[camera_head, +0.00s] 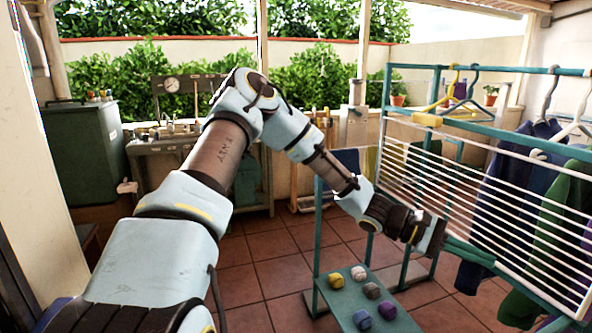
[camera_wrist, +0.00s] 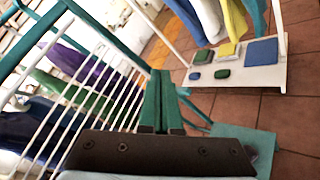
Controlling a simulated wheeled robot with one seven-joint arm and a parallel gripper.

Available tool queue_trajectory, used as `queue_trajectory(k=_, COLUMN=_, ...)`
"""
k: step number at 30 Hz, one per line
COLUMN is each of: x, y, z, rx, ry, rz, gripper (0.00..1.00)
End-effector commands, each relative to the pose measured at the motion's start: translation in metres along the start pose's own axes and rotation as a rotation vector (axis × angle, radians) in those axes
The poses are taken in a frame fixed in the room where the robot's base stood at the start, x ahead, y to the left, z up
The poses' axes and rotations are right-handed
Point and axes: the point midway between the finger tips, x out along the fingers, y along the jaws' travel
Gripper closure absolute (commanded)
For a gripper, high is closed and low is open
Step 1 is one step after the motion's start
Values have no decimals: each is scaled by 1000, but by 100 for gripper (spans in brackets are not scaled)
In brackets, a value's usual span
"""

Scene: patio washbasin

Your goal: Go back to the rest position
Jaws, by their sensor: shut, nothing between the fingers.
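My gripper (camera_head: 436,236) is at the end of my outstretched arm, in front of the drying rack (camera_head: 455,180) with white rods and a teal frame. It is above and to the right of the low teal shelf (camera_head: 342,299). In the wrist view my gripper's two green fingers (camera_wrist: 160,75) lie side by side, shut with nothing between them. The rack's white rods (camera_wrist: 110,75) are to the left of the fingers in that view.
Several rolled bundles (camera_head: 358,273) lie on the low shelf. Hangers (camera_head: 470,100) and dark garments (camera_head: 520,190) hang at the right. A white board (camera_wrist: 255,80) holds folded green and blue pieces. A workbench (camera_head: 185,150) and dark green cabinet (camera_head: 80,150) stand behind. Tiled floor (camera_head: 250,262) is open left of the shelf.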

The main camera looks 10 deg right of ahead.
Motion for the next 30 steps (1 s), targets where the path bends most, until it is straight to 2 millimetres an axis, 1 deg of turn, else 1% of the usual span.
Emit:
queue_trajectory(k=1, x=-15, y=-16, z=-1, rx=33, ry=43, rz=-76, gripper=100)
queue_trajectory(k=2, x=-24, y=-26, z=-2, rx=50, ry=68, rz=-118, gripper=100)
queue_trajectory(k=3, x=-37, y=-39, z=-4, rx=71, ry=101, rz=-175, gripper=100)
queue_trajectory(k=5, x=-58, y=-57, z=-7, rx=99, ry=152, rz=-256, gripper=100)
queue_trajectory(k=6, x=-74, y=-68, z=-8, rx=117, ry=187, rz=-309, gripper=100)
queue_trajectory(k=8, x=-99, y=-84, z=-9, rx=140, ry=239, rz=-385, gripper=100)
queue_trajectory(k=9, x=-117, y=-94, z=-10, rx=156, ry=275, rz=-435, gripper=100)
queue_trajectory(k=11, x=-144, y=-107, z=-9, rx=174, ry=329, rz=-506, gripper=100)
queue_trajectory(k=12, x=-163, y=-114, z=-7, rx=186, ry=365, rz=-552, gripper=100)
queue_trajectory(k=14, x=-192, y=-126, z=-4, rx=200, ry=420, rz=-618, gripper=100)
queue_trajectory(k=15, x=-211, y=-132, z=-1, rx=209, ry=456, rz=-660, gripper=100)
queue_trajectory(k=17, x=-239, y=-141, z=6, rx=221, ry=510, rz=-720, gripper=100)
queue_trajectory(k=18, x=-258, y=-147, z=11, rx=226, ry=546, rz=-759, gripper=100)
queue_trajectory(k=20, x=-287, y=-155, z=20, rx=234, ry=600, rz=-813, gripper=100)
queue_trajectory(k=21, x=-305, y=-160, z=27, rx=236, ry=636, rz=-847, gripper=100)
queue_trajectory(k=23, x=-331, y=-167, z=40, rx=241, ry=688, rz=-895, gripper=100)
queue_trajectory(k=24, x=-348, y=-172, z=48, rx=243, ry=723, rz=-926, gripper=100)
queue_trajectory(k=27, x=-385, y=-183, z=72, rx=245, ry=804, rz=-992, gripper=100)
queue_trajectory(k=30, x=-414, y=-192, z=94, rx=247, ry=870, rz=-1041, gripper=100)
